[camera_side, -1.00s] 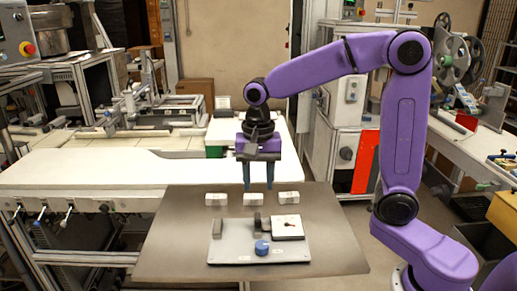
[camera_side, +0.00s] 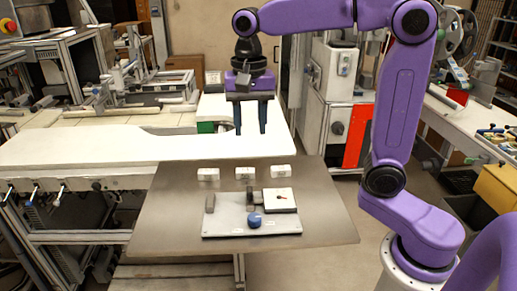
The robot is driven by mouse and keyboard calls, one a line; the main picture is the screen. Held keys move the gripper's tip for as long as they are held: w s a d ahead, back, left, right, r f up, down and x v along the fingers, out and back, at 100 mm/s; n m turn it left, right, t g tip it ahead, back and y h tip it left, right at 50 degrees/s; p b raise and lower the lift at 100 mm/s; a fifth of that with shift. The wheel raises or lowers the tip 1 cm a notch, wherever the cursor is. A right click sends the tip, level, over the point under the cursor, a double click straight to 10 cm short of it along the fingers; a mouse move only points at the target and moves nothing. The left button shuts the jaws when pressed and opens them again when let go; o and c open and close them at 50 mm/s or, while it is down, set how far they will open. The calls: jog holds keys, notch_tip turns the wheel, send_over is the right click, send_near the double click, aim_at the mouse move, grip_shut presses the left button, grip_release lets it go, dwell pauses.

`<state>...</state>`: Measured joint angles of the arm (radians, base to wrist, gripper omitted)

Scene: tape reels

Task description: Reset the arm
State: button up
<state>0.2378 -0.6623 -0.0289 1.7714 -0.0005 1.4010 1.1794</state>
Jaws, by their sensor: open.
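My gripper (camera_side: 251,133) hangs above the far part of the grey metal table (camera_side: 160,225), fingers pointing down. Its two dark blue fingers are apart with nothing between them, and it is clear of everything on the table. A light grey plate (camera_side: 222,226) lies on the table in front of it. Three small white blocks (camera_side: 208,174) stand in a row behind the plate.
A long white bench (camera_side: 90,148) with knobs along its front adjoins the table behind and left. A white cabinet (camera_side: 330,80) with an orange-red panel (camera_side: 358,135) stands behind right. The table's left and right sides are bare, and the space around my gripper is free.

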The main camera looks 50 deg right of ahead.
jog(key=s+d+f+n, duration=0.1)
jog(key=s+f+n, duration=0.5)
jog(key=s+n, duration=0.4)
jog(key=s+d+f+n, duration=0.2)
jog(key=s+f+n, duration=0.4)
jog(key=s+n, duration=0.5)
jog(key=shift+s+d+f, duration=0.15)
jog(key=shift+s+d, duration=0.05)
jog(key=shift+s, duration=0.75)
